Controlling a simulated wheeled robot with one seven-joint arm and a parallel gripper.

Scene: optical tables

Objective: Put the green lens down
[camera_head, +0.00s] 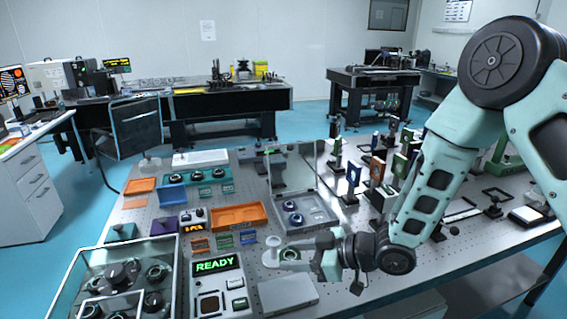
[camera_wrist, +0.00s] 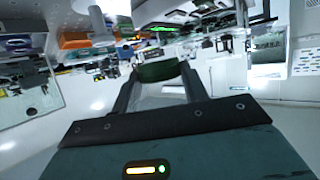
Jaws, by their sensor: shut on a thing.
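The green lens (camera_wrist: 158,71) shows in the wrist view as a dark green disc seen nearly edge-on between my two fingertips. My gripper (camera_wrist: 157,76) is shut on it. In the head view my gripper (camera_head: 292,248) is low over the front middle of the optical table (camera_head: 365,265), its fingers pointing left. The lens cannot be made out clearly there. A pale round stand (camera_head: 273,241) shows right by the fingertips; I cannot tell whether anything touches it.
A READY display box (camera_head: 217,267) and a flat grey plate (camera_head: 287,294) lie near the gripper. A glass-sided case (camera_head: 173,275) stands at front left. A grey tray (camera_head: 318,217) with dark round parts and an orange tray (camera_head: 238,215) lie behind. Upright optics crowd the right.

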